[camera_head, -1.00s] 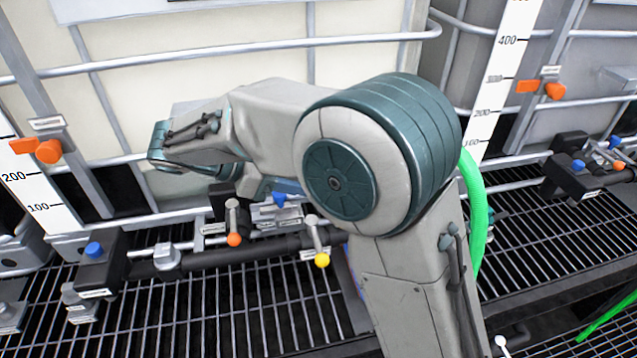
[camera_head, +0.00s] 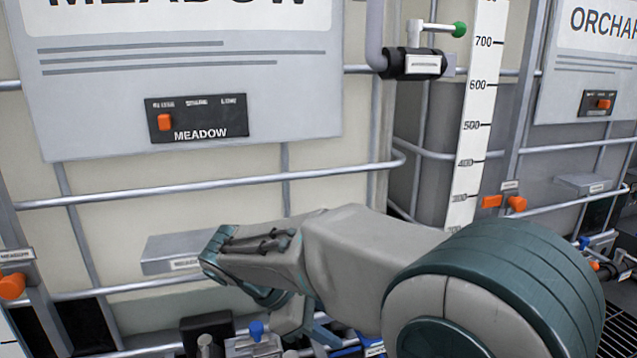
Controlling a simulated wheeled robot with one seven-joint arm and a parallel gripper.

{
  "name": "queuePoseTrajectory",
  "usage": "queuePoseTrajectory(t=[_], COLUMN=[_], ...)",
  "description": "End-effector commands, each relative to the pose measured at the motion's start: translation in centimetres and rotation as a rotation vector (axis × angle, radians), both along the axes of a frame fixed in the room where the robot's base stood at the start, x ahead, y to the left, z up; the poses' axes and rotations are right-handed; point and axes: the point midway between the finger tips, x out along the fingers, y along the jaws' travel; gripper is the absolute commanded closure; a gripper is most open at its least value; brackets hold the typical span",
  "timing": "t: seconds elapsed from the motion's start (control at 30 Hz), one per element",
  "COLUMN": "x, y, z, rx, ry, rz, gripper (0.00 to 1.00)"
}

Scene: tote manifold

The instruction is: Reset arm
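My arm reaches up from the lower right of the head view and bends to the left in front of the MEADOW tote (camera_head: 110,232). Its wrist end is near the lower middle of the picture, close to a small grey labelled box (camera_head: 165,254) on the tote's front.
The MEADOW panel (camera_head: 300,100) carries a black switch box (camera_head: 197,129) with an orange knob. A white scale (camera_head: 480,110) and a green-tipped valve (camera_head: 414,64) stand right of it. The ORCHARD tote's panel (camera_head: 590,70) is at far right. Metal rails (camera_head: 230,185) cross the totes.

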Motion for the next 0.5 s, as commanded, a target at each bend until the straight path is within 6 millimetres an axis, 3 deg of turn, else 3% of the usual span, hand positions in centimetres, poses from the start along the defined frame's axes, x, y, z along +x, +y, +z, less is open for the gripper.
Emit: queuePoseTrajectory(t=[0.03, 0.2, 0.5], x=[-0.8, -3.9, -9.2], y=[-2.2, -7.4, -12.5], z=[-0.1, -1.5, -4.2], rx=[0.068, 0.303, 0.687], ry=[-0.037, -0.180, -0.491], rz=[-0.087, -0.398, -0.993], gripper=[0.60, 0.60, 0.60])
